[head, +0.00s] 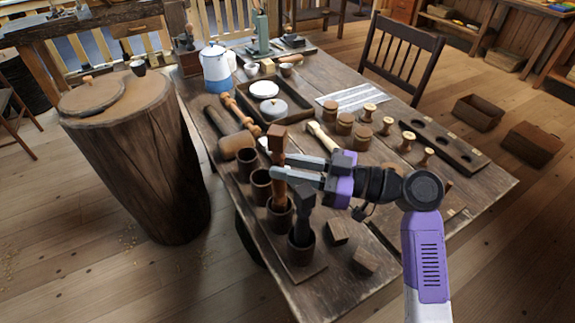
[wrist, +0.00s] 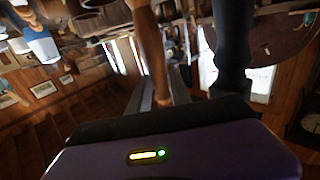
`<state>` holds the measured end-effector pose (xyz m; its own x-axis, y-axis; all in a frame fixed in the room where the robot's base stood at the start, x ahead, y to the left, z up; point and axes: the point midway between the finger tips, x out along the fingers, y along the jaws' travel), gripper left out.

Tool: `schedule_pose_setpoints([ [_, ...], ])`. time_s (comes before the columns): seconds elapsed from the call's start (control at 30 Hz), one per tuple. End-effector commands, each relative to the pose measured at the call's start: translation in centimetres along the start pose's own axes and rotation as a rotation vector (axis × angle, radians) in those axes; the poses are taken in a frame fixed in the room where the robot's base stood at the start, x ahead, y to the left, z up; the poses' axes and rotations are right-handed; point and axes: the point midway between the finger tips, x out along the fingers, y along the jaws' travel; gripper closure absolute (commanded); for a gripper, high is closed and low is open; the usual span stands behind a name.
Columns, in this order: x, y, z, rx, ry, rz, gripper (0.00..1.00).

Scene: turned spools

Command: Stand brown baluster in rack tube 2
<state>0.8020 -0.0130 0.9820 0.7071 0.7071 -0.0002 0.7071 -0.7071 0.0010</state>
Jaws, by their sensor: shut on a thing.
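The brown baluster (head: 279,188) is upright in the head view, with a square block at its top. My gripper (head: 281,173) is shut on its upper middle. Its lower end meets the mouth of the third tube from the back (head: 281,219) and looks to be inside; how deep is hidden. The dark rack (head: 305,272) holds a row of tubes; no numbers are readable. A black baluster (head: 303,205) stands in the nearest tube (head: 301,250). In the wrist view the brown baluster (wrist: 150,48) runs between my fingers, with the black one (wrist: 232,42) to its right.
The two back tubes (head: 247,160) and (head: 261,185) look empty. A mallet (head: 237,144) lies behind the rack. Wooden blocks (head: 336,232) lie right of it. A tray (head: 290,112) with lidded pots, several small spools (head: 407,141) and a holed board (head: 447,147) are farther back.

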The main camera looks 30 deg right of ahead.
Motion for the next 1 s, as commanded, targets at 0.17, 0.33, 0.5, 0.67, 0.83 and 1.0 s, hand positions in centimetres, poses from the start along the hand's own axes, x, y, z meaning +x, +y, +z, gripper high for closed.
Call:
schedule_pose_setpoints([
  [0.17,0.0,0.0,0.8,0.0,0.0,0.0,1.0],
  [0.33,0.0,0.0,1.5,0.0,0.0,0.0,1.0],
  [0.5,0.0,0.0,2.1,0.0,0.0,0.0,1.0],
  [0.67,0.0,0.0,2.6,0.0,0.0,0.0,1.0],
  [0.83,0.0,0.0,2.7,0.0,0.001,0.0,1.0],
  [1.0,0.0,0.0,2.7,0.0,0.0,0.0,0.73],
])
